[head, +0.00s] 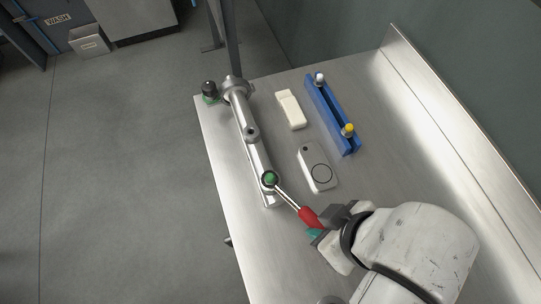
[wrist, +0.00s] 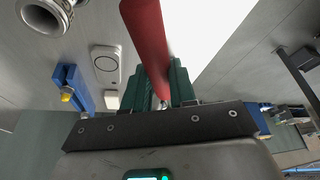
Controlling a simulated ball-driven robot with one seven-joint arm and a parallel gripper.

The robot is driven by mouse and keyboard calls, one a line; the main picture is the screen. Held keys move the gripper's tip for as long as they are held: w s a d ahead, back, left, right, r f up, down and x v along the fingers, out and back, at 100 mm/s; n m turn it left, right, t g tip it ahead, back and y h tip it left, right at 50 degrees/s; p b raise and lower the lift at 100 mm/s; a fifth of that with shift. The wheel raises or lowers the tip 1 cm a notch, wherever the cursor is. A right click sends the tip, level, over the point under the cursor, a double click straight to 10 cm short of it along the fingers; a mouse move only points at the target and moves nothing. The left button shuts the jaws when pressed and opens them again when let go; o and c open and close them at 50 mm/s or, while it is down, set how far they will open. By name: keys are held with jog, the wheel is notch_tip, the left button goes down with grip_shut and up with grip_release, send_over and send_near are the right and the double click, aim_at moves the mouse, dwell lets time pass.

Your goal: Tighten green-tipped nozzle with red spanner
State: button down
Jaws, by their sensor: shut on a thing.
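The red spanner (head: 309,217) has a red handle and a thin metal shaft. My gripper (head: 318,234) is shut on its handle; in the wrist view the red handle (wrist: 148,35) rises between the green fingers (wrist: 162,88). The shaft reaches up-left to the green-tipped nozzle (head: 270,178), which sits on the near end of the metal pipe (head: 242,115). The spanner's head is at the nozzle, but I cannot tell whether it is around it or only beside it. The nozzle is not visible in the wrist view.
A blue rack (head: 325,106) holds a white-tipped piece (head: 319,78) and a yellow-tipped piece (head: 348,130). A cream block (head: 290,109) and a grey device with a round dial (head: 317,167) lie between rack and pipe. A black-capped fitting (head: 209,90) is at the pipe's far end.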

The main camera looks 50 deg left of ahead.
jog(key=shift+w+a+n+g+p, duration=0.2)
jog(key=shift+w+n+g+p, duration=0.15)
jog(key=shift+w+n, duration=0.85)
dwell(1.1)
jog(key=c, duration=1.4)
grip_release()
jog(key=shift+w, duration=0.1)
grip_shut()
jog(key=shift+c, duration=0.3)
grip_release()
grip_shut()
jog(key=shift+w, duration=0.25)
